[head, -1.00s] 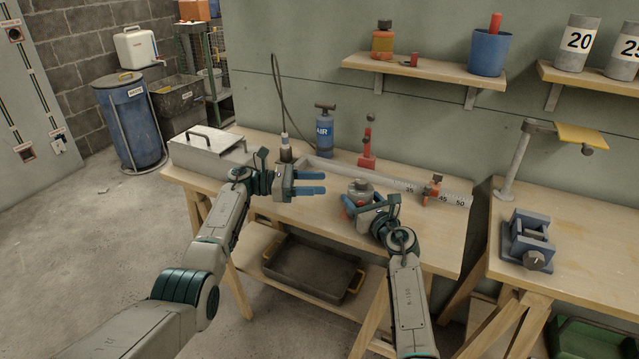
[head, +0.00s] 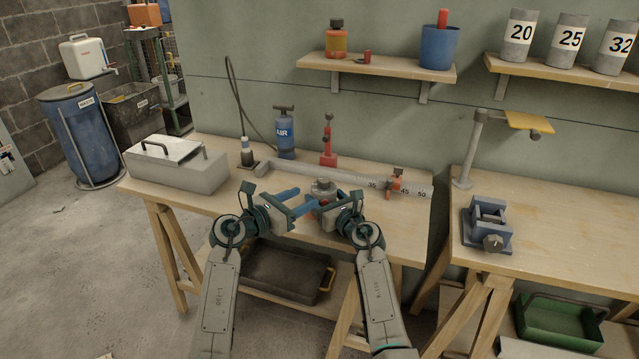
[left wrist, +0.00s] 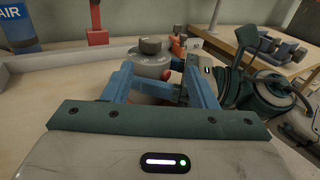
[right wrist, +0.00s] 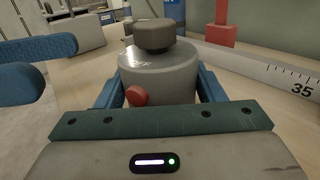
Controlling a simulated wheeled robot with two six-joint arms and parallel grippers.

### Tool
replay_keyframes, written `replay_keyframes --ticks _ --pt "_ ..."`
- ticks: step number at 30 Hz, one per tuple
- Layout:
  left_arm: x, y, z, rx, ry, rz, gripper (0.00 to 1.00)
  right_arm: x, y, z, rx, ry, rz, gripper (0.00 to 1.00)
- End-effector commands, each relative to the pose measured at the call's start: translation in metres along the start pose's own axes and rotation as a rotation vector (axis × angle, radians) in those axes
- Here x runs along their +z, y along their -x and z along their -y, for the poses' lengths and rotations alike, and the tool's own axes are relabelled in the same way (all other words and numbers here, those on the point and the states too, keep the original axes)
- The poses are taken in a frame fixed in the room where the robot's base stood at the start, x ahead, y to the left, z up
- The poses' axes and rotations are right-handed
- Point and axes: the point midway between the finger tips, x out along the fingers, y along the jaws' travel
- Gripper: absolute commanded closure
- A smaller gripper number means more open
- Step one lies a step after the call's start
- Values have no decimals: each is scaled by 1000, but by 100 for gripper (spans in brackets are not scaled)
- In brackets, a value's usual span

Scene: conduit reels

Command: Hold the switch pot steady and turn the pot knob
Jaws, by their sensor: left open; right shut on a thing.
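The switch pot (head: 323,194) is a squat grey cylinder on the bench, with a dark knob (right wrist: 154,33) on top and a red button (right wrist: 137,95) on its side. My right gripper (head: 326,204) is shut on the pot's body, one finger on each side in the right wrist view; the pot stands upright. My left gripper (head: 299,201) is open and empty, just left of the pot. In the left wrist view the pot (left wrist: 150,66) and its knob (left wrist: 150,45) show beyond and between the spread left fingers. Contact there cannot be told.
A long measuring rule (head: 350,178) with a red clamp (head: 396,183) lies behind the pot. A red tool (head: 327,145), a blue air pump (head: 285,135) and a metal box (head: 180,168) stand on the bench. The right bench holds a blue vise (head: 486,224).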

Motion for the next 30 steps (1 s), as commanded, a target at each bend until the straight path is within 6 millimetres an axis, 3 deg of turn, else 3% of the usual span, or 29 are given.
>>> replay_keyframes --ticks 6,11,14,24,30 --pt "2 31 8 140 -20 37 48 0 0 0 0 -1 -1 66" --pt "5 34 7 172 -24 48 48 0 0 0 0 -1 -1 66" --pt "6 22 5 173 -23 50 48 0 0 0 0 -1 0 66" --pt "10 -45 -6 170 -23 49 48 0 0 0 0 0 0 66" --pt "10 -70 -11 170 -25 48 48 0 0 0 0 0 0 66"
